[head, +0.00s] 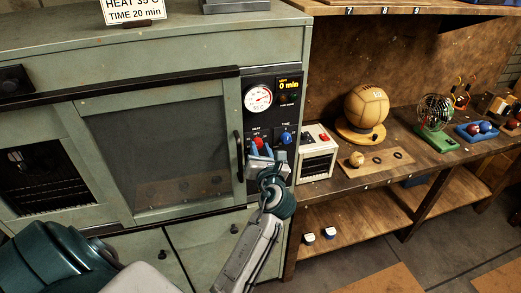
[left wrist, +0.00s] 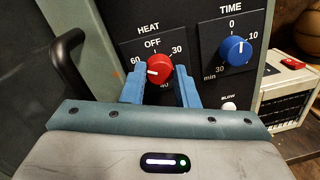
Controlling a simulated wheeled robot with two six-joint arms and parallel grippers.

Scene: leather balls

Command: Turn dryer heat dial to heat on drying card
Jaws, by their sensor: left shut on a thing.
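The drying card (head: 137,10) stands on top of the dryer (head: 160,150). Its top edge is cut off; it reads HEAT, a figure that looks like 35 C, and TIME 20 min. The red heat dial (left wrist: 158,70) is on the dryer's dark panel, with OFF above it, 30 to the right and 60 to the left. Its white mark lies on the left side of the knob; the scale at lower left is hidden by a finger. My left gripper (left wrist: 160,85) has its blue fingers shut on either side of the dial. My right gripper is not in view.
The blue time dial (left wrist: 236,51) is right of the heat dial, its mark near 0. A round gauge (head: 258,98) and a display reading 0 min (head: 289,86) are above. The black door handle (left wrist: 66,62) is close on the left. A cream box (head: 317,153) stands right.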

